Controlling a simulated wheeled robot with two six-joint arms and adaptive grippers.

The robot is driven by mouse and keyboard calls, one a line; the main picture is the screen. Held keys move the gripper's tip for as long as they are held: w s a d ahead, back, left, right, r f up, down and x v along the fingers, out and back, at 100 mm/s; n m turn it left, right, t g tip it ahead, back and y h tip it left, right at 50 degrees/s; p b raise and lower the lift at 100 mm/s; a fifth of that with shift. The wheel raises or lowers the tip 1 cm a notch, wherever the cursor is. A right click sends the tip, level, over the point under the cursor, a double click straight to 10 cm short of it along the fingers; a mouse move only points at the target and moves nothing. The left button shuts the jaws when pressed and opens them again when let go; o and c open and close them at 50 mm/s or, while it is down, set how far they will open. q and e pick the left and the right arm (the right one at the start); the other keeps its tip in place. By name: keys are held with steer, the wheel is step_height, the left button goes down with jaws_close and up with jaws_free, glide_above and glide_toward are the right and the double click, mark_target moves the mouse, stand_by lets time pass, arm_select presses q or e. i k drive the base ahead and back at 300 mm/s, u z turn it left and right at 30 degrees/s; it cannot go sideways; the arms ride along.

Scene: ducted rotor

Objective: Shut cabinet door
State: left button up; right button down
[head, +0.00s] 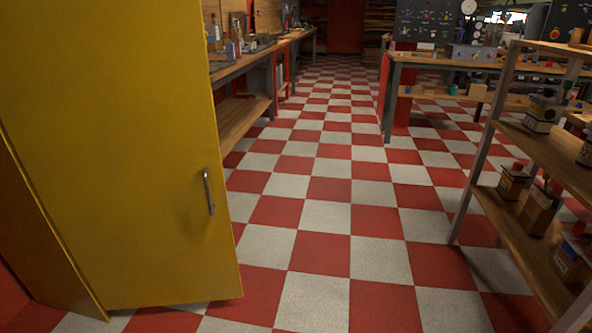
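A tall yellow cabinet door (120,150) fills the left side of the head view. A small metal handle (209,191) sits near its right edge, low on the panel. At the far lower left a darker yellow side panel (35,220) meets the door at an angle; whether the door is ajar is hard to tell, and the cabinet's inside is hidden. Neither of my grippers shows in the view.
A shelf rack (545,150) with bottles and boxes stands at the right. A workbench (240,70) runs behind the door, and another bench (450,65) stands at the back right. The checkered floor (320,215) between them is clear.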

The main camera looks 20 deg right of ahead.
mark_target(106, 106)
steer(key=u, duration=0.9)
steer(key=i, duration=1.2)
steer(key=z, duration=0.7)
steer(key=i, duration=0.55)
steer(key=z, duration=0.55)
